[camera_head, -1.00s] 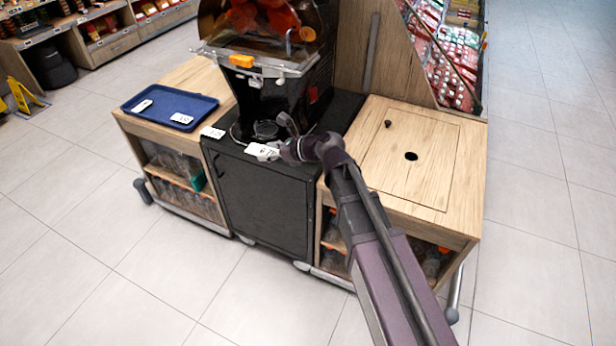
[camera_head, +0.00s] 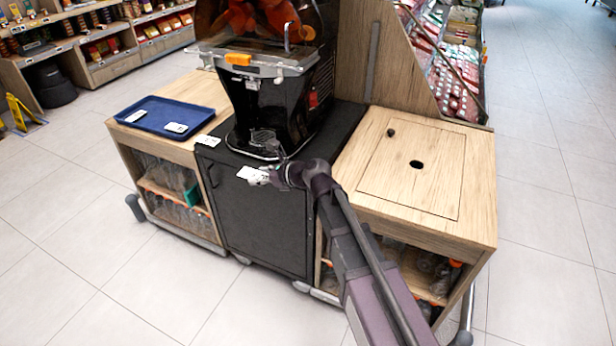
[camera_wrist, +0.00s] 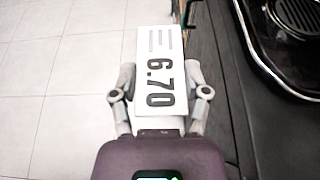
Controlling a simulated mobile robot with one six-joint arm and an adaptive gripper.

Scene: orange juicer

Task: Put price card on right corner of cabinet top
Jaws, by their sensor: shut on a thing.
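The price card (camera_wrist: 160,65) is white and reads 6.70. My gripper (camera_wrist: 160,82) is shut on it, with one finger at each side. In the head view the same card (camera_head: 253,175) shows at the front edge of the black cabinet top (camera_head: 225,155). In the wrist view the floor shows left of the card and the cabinet edge runs close along its right. My gripper (camera_head: 272,176) and arm hide part of the cabinet's front right corner in the head view.
The black juicer (camera_head: 270,100) stands on the cabinet. Another white card (camera_head: 208,140) lies at the cabinet's front left corner. A blue tray (camera_head: 150,112) with cards sits on the left wooden unit. A wooden counter (camera_head: 420,195) with a hole adjoins the right.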

